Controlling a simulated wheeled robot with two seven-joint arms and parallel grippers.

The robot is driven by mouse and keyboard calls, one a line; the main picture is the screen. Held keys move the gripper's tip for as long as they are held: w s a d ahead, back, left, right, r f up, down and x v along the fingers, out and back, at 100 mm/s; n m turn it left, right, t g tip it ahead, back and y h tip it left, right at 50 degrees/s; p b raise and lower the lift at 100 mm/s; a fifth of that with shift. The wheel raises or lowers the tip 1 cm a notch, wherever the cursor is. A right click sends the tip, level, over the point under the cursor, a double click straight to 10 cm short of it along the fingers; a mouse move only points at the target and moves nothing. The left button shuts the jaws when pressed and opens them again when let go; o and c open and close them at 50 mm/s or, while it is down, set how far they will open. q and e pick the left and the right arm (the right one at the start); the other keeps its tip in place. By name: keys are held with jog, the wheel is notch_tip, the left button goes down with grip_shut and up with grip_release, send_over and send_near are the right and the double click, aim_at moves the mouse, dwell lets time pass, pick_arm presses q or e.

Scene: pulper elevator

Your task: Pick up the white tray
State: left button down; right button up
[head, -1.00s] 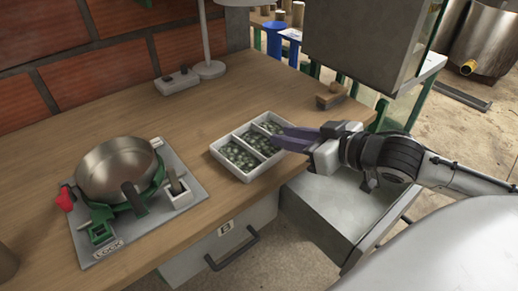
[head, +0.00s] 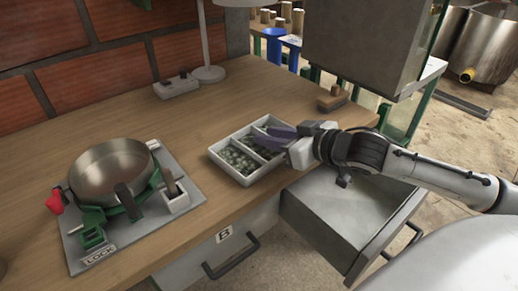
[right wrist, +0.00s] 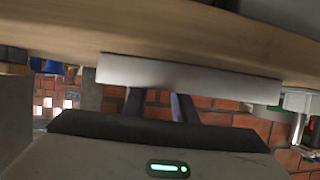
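The white tray (head: 243,183) sits on the wooden table near its front edge, with dividers and several compartments of small greenish-grey pieces. My right gripper (head: 274,137) is at the tray's right end, its two purple fingers apart and reaching over the compartment there. In the right wrist view, a plain white side of the tray (right wrist: 190,75) lies across the picture. The two fingers (right wrist: 158,104) show with a gap between them, and their tips are hidden behind that side. I cannot tell whether they touch the tray. My left gripper is in neither view.
A metal pan (head: 112,170) in a green holder stands on a grey plate at the left. A lamp (head: 207,73) and a small switch box (head: 176,87) are at the back. A wooden block (head: 332,98) lies at the right. A metal drawer (head: 340,225) stands open below my right arm.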

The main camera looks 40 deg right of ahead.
grip_shut()
notch_tip(320, 180, up, 9)
jog(key=p, duration=0.3)
jog(key=shift+r, duration=0.55)
